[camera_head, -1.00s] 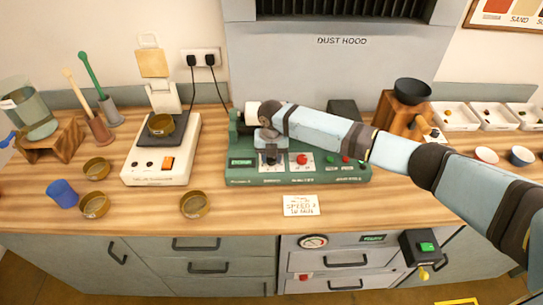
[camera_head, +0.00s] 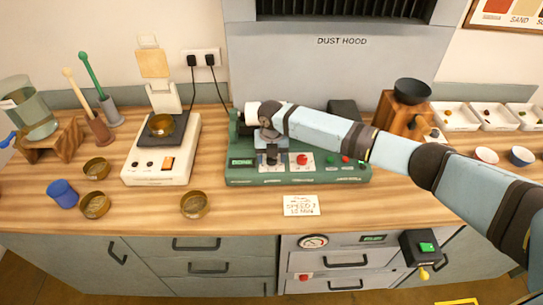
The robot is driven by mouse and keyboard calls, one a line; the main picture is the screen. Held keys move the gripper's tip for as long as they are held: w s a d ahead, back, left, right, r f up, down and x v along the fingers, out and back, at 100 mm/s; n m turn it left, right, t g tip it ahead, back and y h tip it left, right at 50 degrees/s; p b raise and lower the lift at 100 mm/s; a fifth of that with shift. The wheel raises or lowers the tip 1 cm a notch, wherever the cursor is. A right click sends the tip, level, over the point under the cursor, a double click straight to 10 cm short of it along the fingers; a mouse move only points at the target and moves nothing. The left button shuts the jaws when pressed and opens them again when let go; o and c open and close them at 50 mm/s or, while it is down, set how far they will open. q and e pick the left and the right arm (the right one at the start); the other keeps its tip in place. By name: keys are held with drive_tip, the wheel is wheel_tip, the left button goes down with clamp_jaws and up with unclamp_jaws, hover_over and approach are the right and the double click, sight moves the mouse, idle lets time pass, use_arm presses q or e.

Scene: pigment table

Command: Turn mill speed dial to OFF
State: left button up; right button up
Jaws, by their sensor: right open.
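The green mill (camera_head: 240,174) stands on the bench under the dust hood. Its front panel has a small display at the left, a white plate with the speed dial, a red button (camera_head: 302,159) and smaller buttons at the right. My right gripper (camera_head: 271,154) points down over the dial plate, left of the red button. It is open, with its fingertips at the dial, which they largely hide. I cannot tell the dial's setting or whether the fingers touch it. My left gripper is not in view.
A white scale (camera_head: 160,165) with a brass dish stands left of the mill, with several brass dishes around it. A speed note card (camera_head: 301,206) lies in front. My right arm spans the mill from the right. A black bowl (camera_head: 412,91) sits on a wooden stand.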

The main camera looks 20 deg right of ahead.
wheel_tip(320, 180, up, 14)
drive_tip(key=b, duration=0.1)
drive_tip(key=shift+b, duration=0.35)
drive_tip(key=shift+f, duration=0.1)
